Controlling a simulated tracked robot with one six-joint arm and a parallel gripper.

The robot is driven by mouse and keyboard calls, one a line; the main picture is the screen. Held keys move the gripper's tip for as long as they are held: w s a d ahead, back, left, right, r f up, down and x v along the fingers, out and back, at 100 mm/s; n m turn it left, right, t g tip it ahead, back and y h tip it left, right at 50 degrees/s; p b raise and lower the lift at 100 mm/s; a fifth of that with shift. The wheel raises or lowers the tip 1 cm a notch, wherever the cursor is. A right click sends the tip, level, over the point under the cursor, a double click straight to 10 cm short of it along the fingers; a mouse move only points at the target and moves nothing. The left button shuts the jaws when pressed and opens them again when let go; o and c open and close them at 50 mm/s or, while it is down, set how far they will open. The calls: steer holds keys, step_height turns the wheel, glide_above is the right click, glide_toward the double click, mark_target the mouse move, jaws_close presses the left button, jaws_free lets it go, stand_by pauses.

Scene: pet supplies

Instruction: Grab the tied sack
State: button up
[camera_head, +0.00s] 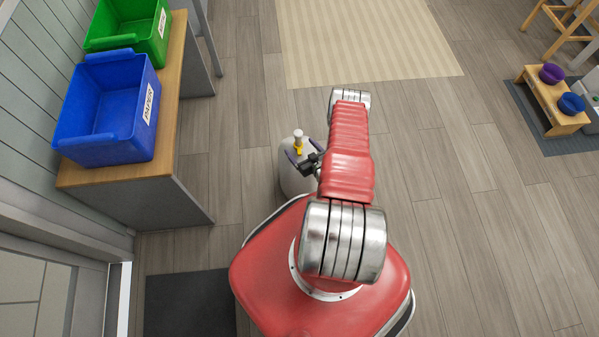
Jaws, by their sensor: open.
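The tied sack (289,181) is a pale grey-white bag on the floor, left of my red arm. Its gathered neck has a yellow tie (298,148) and a pale tuft on top. My gripper (302,153) is open at the neck, with one purple-tipped finger on the left of the yellow tie and the other on its right. I cannot tell whether the fingers touch the neck. The sack's right side is partly hidden by my gripper and arm, and its lower part by my red base.
A wooden-topped bench (170,120) at left carries a blue bin (130,110) and a green bin (150,35). A beige rug (360,40) lies ahead. A low stand (545,100) with purple and blue bowls is at right. A dark mat (188,303) lies at lower left.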

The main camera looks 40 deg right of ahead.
steer(key=shift+w+d+f, duration=0.1)
steer(key=shift+w+f, duration=0.15)
steer(key=shift+w, duration=0.3)
steer(key=shift+c, duration=0.5)
